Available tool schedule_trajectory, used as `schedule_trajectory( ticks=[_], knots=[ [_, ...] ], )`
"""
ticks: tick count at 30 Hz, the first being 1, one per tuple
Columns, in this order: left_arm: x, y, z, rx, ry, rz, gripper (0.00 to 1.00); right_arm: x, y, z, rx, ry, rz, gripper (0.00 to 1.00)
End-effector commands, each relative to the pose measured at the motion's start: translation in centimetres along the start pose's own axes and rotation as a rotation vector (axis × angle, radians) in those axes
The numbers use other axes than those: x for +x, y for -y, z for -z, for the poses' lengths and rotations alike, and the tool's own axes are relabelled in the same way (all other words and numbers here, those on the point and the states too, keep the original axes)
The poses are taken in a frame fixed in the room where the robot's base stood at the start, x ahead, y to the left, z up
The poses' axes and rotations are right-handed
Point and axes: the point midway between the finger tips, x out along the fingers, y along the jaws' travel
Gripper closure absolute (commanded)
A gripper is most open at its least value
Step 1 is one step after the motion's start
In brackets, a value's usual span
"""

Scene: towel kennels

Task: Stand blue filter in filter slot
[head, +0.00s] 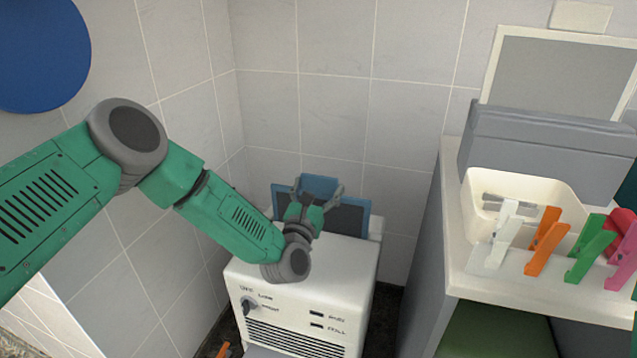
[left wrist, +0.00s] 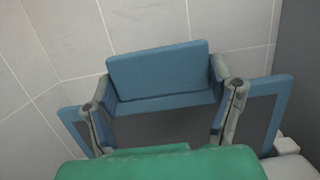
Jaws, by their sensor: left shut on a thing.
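The blue filter (head: 354,216) has a blue frame, a dark grey panel and a blue tab at its top. My left gripper (head: 318,187) is shut on the tab from both sides. The filter looks roughly upright at the top rear of a white machine (head: 345,268). The left wrist view shows the blue tab (left wrist: 160,72) between the two fingers, with the grey panel behind. The filter's lower edge and the filter slot are hidden by my arm and the machine top, so I cannot tell whether the filter is in the slot. My right gripper is not in view.
Tiled walls meet in a corner close behind the machine. A shelf (head: 480,288) at right carries a cream bin (head: 478,205), coloured clips (head: 547,235) and a grey box (head: 540,140). A narrow gap separates the shelf from the machine. A blue disc (head: 40,50) is at upper left.

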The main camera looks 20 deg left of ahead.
Motion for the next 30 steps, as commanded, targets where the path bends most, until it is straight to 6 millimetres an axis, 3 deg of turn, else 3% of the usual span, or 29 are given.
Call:
schedule_trajectory(
  ticks=[15,30],
  knots=[
    [-0.5,0.0,2.8,0.000,0.001,0.000,0.71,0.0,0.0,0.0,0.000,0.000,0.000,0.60],
    [-0.6,0.0,3.0,0.000,0.001,0.001,0.71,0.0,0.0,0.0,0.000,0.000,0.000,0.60]
  ],
)
